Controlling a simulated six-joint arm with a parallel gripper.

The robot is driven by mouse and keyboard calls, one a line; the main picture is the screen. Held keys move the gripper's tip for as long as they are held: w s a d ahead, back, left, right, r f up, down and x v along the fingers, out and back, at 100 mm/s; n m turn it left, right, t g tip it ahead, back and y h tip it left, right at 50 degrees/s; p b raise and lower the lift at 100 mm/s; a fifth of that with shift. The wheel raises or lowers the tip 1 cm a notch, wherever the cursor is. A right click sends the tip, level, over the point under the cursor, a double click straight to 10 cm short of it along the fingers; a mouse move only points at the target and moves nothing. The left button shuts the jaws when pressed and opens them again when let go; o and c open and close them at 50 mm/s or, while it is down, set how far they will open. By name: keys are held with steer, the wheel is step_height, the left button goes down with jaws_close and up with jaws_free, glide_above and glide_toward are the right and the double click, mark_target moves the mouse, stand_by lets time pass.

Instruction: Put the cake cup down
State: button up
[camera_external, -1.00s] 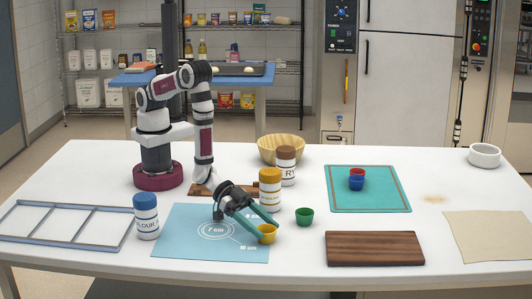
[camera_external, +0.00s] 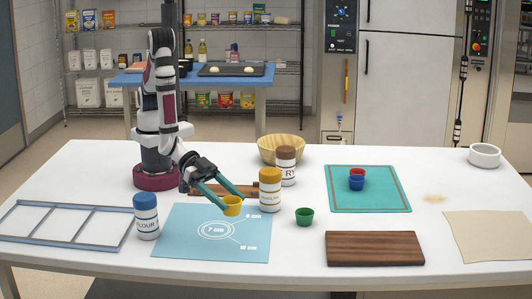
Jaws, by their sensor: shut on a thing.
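The yellow cake cup (camera_external: 232,207) is between the fingertips of my gripper (camera_external: 229,198), which is shut on it. The cup looks upright and shows over the far right part of the blue printed mat (camera_external: 190,247). I cannot tell whether it touches the mat or hangs a little above it. A green cup (camera_external: 304,216) stands alone on the white table right of the mat. A blue cup (camera_external: 356,184) stands on the teal mat (camera_external: 390,204), with a red cup (camera_external: 357,172) stacked in it.
A yellow-lidded jar (camera_external: 270,190) stands just right of my gripper, with a brown-lidded jar (camera_external: 287,166) and wooden bowl (camera_external: 280,149) behind. A blue-lidded flour jar (camera_external: 146,217) stands at the left mat edge. A dark wooden board (camera_external: 375,249) lies front right. Bare table lies around the green cup.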

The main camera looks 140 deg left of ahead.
steer(key=w+a+r+n+g+y, duration=0.1)
steer(key=w+a+n+y, duration=0.1)
steer(key=w+a, duration=0.35)
steer(key=w+a+n+y, duration=0.2)
steer(key=w+a, duration=0.1)
steer(key=a, duration=0.5)
steer(key=n+g+y, duration=0.3)
glide_above(371, 193)
steer(key=f, duration=0.5)
steer(key=shift+w+d+f, duration=0.1)
steer(key=shift+d+f, duration=0.1)
steer(key=shift+f, duration=0.2)
step_height(371, 193, down, 4)
steer(key=shift+a+f, duration=0.1)
steer(key=shift+a, duration=0.05)
